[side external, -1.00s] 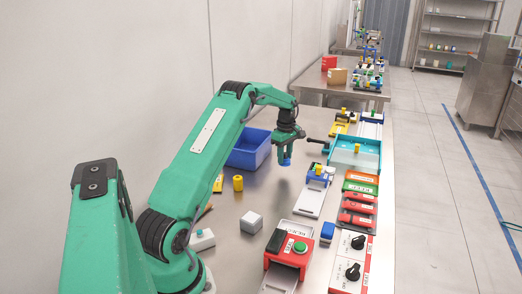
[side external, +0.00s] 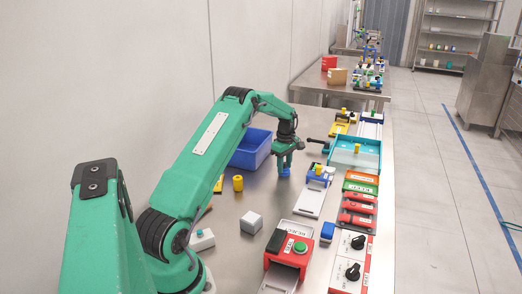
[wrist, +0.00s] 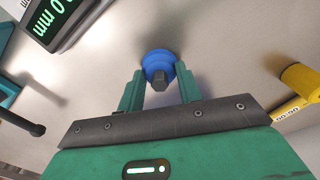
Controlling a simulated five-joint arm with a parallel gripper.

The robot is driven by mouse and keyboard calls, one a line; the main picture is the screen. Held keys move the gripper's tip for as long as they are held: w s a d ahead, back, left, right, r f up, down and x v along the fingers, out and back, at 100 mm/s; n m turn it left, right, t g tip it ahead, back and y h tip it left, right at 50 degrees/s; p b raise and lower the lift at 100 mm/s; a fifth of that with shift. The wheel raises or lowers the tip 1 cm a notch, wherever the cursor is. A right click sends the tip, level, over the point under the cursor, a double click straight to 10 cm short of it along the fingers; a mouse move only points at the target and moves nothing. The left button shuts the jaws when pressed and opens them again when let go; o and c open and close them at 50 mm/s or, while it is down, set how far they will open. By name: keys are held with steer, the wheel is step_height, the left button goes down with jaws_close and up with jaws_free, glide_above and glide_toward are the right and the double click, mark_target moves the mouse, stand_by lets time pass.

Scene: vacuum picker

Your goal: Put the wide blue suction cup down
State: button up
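The wide blue suction cup (wrist: 158,60) sits between the two fingertips of my gripper (wrist: 159,76) in the wrist view, with its dark grey stem pointing toward the palm. The fingers close on its sides. In the side external view my gripper (side external: 285,160) points down over the table to the right of the blue bin, and the blue cup (side external: 284,171) shows under the fingertips. The cup is at or just above the metal table (side external: 265,190); I cannot tell whether it touches.
An open blue bin (side external: 250,150) stands left of my gripper. A yellow cylinder (side external: 238,183) and a white cube (side external: 251,222) lie nearer. The table around the cup is clear.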

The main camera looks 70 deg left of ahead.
mark_target(285, 163)
steer(key=o, duration=0.4)
steer(key=shift+o, duration=0.2)
steer(key=shift+r, duration=0.1)
step_height(285, 163, up, 12)
stand_by(0.4)
stand_by(0.5)
